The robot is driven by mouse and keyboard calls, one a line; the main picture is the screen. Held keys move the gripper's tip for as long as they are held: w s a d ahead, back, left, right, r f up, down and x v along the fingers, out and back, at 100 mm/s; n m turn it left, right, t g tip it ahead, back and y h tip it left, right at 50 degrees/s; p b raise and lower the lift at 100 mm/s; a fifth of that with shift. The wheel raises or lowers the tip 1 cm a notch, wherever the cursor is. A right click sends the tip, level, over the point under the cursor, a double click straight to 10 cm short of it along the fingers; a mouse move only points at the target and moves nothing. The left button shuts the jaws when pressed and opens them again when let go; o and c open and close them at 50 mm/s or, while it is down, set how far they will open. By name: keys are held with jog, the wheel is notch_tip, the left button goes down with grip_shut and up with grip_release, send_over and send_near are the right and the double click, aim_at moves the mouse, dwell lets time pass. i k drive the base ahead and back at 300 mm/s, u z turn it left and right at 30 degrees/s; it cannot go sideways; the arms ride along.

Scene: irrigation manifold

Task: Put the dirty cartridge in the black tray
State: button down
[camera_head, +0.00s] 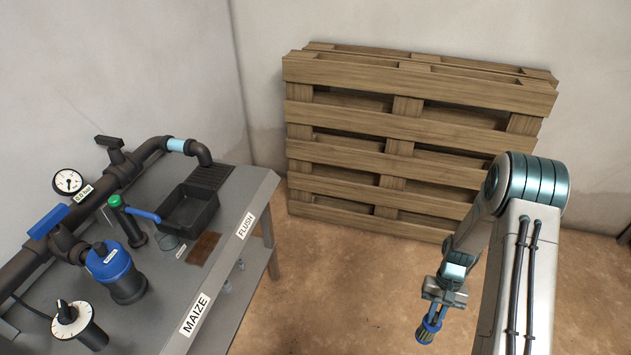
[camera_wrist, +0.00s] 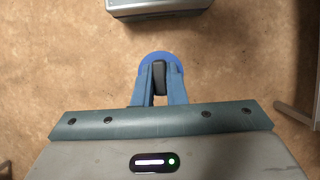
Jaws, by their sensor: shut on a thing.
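My gripper (camera_head: 438,302) hangs over the bare floor at the lower right, well away from the bench. In the wrist view, my fingers (camera_wrist: 160,88) close on a dark knob at the middle of the cartridge's round blue end (camera_wrist: 147,61). The rest of the cartridge is hidden below that end. The black tray (camera_head: 207,216) sits on the grey bench at the left, near its far end, and looks empty.
Dark pipes run behind. Wooden pallets (camera_head: 408,148) lean on the wall. Floor between is clear.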

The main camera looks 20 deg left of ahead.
aim_at(188, 217)
jog(key=i, duration=1.45)
jog(key=u, duration=2.05)
